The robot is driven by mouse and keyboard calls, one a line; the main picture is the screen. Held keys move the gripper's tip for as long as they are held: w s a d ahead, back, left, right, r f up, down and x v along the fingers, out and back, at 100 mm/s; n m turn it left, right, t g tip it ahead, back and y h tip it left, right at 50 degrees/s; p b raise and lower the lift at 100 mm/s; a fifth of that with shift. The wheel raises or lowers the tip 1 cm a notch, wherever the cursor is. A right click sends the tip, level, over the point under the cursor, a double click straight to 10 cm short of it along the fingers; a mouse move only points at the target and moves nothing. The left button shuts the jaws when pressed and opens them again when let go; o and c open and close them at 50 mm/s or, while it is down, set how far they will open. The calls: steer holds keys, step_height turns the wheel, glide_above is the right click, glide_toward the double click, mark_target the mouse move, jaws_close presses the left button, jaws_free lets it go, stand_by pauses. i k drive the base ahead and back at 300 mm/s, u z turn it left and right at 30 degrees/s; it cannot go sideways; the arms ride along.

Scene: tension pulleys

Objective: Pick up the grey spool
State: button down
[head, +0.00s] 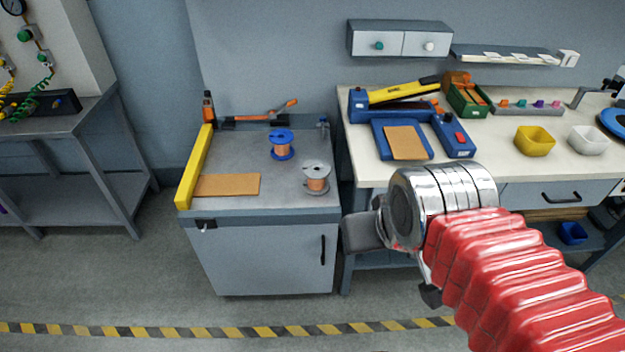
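The grey spool (316,178) stands upright on the right side of the grey cabinet top, near its front edge. It has pale grey flanges and copper-coloured wire wound around its middle. My gripper (364,231) is in front of and to the right of the cabinet, apart from the spool. It is partly hidden behind my chrome wrist, so I cannot tell whether its fingers are open or shut.
A blue spool (282,146) with copper wire stands behind and left of the grey one. A brown board (227,185) and a yellow bar (196,168) lie at left. Tools (260,118) line the back. A white workbench (480,152) stands close at right.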

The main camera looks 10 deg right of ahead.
mark_target(316, 177)
steer(key=z, duration=0.05)
steer(key=i, duration=1)
steer(key=u, duration=0.05)
